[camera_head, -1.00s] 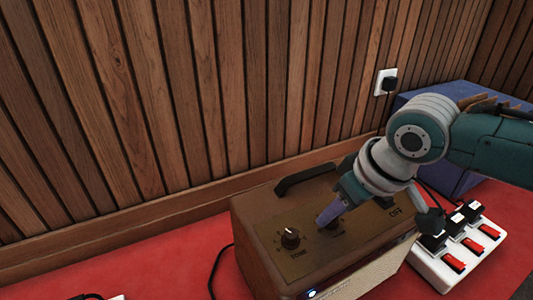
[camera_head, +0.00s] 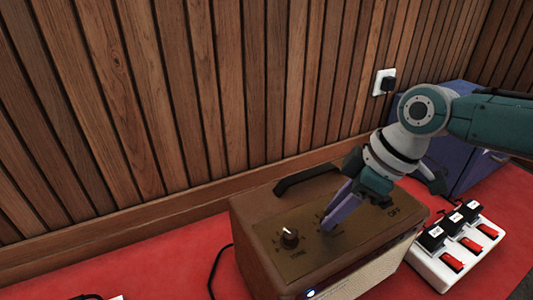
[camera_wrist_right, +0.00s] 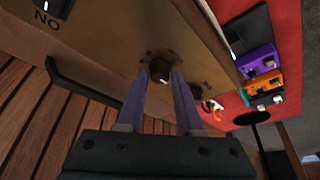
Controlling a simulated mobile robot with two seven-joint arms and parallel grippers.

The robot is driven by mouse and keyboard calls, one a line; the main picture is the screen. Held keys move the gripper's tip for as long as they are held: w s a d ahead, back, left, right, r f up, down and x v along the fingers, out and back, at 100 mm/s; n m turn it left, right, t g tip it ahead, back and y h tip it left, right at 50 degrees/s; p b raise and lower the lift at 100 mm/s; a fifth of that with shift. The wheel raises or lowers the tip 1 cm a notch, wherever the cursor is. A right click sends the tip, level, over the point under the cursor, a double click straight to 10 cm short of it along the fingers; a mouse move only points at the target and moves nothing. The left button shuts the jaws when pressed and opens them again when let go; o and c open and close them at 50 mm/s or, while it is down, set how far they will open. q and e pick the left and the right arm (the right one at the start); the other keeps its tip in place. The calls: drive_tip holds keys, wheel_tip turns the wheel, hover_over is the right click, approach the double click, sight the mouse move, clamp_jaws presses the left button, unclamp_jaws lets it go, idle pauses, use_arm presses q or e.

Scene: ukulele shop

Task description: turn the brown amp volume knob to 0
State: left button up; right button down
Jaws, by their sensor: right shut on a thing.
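The brown amp (camera_head: 256,250) stands on the red surface with its control panel facing up. My right gripper (camera_head: 328,222) reaches down from the right and is shut on the volume knob, which its fingers mostly hide in the head view. In the right wrist view the dark knob (camera_wrist_right: 160,70) with a pale pointer mark sits between the fingertips of my right gripper (camera_wrist_right: 160,82). I cannot read which number it points at. The tone knob (camera_head: 290,237) is to the left on the same panel. My left gripper is not in view.
The amp's black handle (camera_head: 305,178) lies behind the panel. A white power strip (camera_head: 443,262) with red switches and black plugs is at the right. A blue box (camera_head: 458,165) stands behind it. A slatted wood wall closes the back. The red surface left of the amp is mostly clear.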

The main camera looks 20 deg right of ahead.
drive_tip(key=shift+f+n, duration=0.1)
drive_tip(key=shift+n, duration=0.4)
drive_tip(key=c, duration=0.6)
unclamp_jaws()
drive_tip(key=shift+o, duration=0.2)
drive_tip(key=p+v, duration=0.8)
drive_tip(key=v, duration=0.2)
drive_tip(key=shift+w, duration=0.15)
